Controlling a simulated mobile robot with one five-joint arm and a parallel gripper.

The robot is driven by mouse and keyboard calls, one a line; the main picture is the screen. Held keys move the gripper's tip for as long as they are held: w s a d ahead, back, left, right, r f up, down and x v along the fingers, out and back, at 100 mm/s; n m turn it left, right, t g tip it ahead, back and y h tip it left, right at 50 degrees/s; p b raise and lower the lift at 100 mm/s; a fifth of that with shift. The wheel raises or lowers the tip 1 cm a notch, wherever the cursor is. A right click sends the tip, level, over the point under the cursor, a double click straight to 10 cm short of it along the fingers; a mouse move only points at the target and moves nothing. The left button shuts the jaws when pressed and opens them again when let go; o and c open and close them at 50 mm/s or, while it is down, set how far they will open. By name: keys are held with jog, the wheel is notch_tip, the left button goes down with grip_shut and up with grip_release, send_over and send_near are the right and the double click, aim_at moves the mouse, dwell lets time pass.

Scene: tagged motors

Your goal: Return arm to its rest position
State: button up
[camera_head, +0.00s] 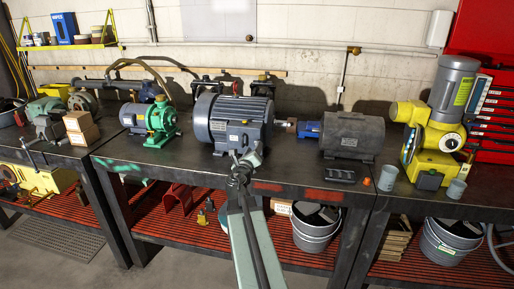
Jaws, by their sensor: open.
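My arm reaches up from the bottom centre, and my gripper (245,160) is at its far end, in front of the large blue-grey motor (222,118) on the workbench. The jaws are open, and I see nothing held between them. The fingertips are small and overlap the motor in the picture, so I cannot tell whether they touch it. A green and grey pump motor (158,120) stands to the left. A dark grey motor (352,136) with a blue coupling stands to the right. No tags are readable.
The bench top (290,176) is bare along its front middle. A yellow and grey machine (437,125), a grey cup (388,177) and a black tray (339,174) stand to the right. A cardboard box (81,127) and a vise are left. Buckets (316,228) stand on the lower shelf.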

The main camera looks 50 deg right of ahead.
jog(key=v, duration=0.4)
jog(key=shift+a, duration=0.2)
